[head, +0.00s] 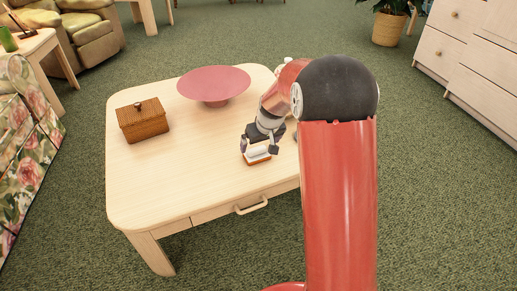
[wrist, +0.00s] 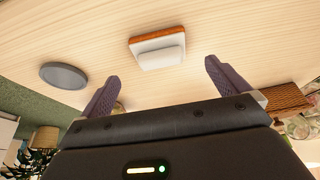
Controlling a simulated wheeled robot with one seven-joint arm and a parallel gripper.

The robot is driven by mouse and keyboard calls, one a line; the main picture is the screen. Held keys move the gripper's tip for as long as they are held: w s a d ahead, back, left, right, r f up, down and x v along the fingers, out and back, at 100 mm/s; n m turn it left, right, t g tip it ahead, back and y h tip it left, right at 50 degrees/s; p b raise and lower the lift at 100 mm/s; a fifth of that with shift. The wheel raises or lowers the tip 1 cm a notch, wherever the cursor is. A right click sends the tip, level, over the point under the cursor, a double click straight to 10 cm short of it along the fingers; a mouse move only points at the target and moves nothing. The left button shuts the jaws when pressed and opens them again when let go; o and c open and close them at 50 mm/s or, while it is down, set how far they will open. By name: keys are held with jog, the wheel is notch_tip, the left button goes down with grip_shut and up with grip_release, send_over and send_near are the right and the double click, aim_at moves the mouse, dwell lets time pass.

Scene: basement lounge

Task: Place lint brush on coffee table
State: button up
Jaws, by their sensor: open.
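The lint brush appears to be the small white block with an orange-brown edge (head: 257,155) near the front of the coffee table (head: 165,185). In the wrist view the lint brush (wrist: 157,47) lies on the pale wood top, beyond the fingertips and roughly between their lines. My gripper (head: 258,147) is over the table with its fingers close around the brush in the head view. In the wrist view my gripper (wrist: 162,70) is open, with clear space between the fingers and the brush. The brush's underside is hidden.
A dark grey disc (wrist: 63,75) lies on the table in the wrist view. The table's front left is clear. A dresser (head: 480,65) stands at right.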

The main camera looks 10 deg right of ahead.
jog(key=s+r+m, duration=0.1)
jog(key=s+r, duration=1.4)
jog(key=s, duration=0.2)
jog(key=s+r+m+t+h, duration=0.1)
jog(key=s, duration=1.6)
jog(key=shift+s+a, duration=0.25)
jog(key=shift+a, duration=0.1)
jog(key=shift+r+p, duration=0.85)
jog(key=shift+f, duration=0.2)
jog(key=shift+c, duration=0.3)
